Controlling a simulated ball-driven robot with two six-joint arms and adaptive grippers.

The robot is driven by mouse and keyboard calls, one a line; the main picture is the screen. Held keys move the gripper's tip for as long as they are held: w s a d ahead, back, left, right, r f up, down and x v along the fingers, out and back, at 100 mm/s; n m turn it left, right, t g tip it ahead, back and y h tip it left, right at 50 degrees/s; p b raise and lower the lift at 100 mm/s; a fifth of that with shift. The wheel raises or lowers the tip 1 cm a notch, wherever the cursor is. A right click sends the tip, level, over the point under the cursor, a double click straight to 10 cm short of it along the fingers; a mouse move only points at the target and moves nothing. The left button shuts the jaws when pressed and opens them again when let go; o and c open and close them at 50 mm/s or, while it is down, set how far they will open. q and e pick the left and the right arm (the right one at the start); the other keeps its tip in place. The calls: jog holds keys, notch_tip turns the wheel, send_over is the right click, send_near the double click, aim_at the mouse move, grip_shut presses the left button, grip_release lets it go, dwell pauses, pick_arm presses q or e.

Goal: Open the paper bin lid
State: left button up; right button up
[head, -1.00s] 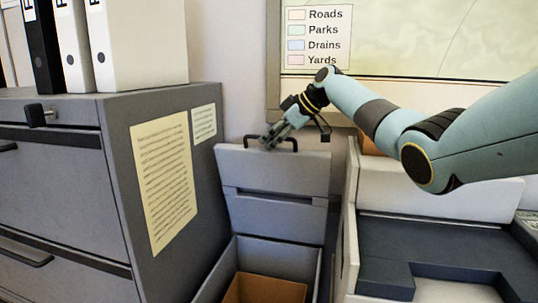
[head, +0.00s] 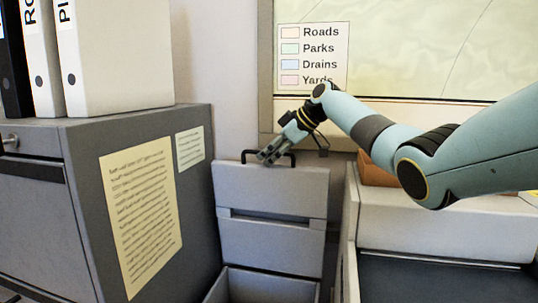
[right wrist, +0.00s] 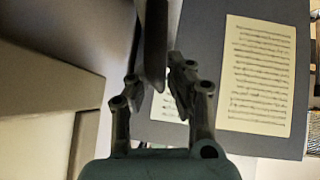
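The grey paper bin lid (head: 272,192) stands upright at the back of the bin, with a black bar handle (head: 291,158) on its top edge. The bin (head: 212,292) is open below it, and its inside shows at the bottom of the head view. My right gripper (head: 266,157) is at the left part of the handle. In the right wrist view its fingers (right wrist: 156,88) are apart, with the dark handle bar (right wrist: 155,45) between them and narrow gaps on both sides. My left gripper is out of view.
A grey filing cabinet (head: 190,230) with taped papers stands close on the left, with binders (head: 118,55) on top. A pale unit with a dark tray (head: 430,278) stands on the right. A framed map (head: 420,50) hangs behind.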

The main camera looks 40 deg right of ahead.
jog(key=shift+o, duration=1.2)
jog(key=v, duration=1.2)
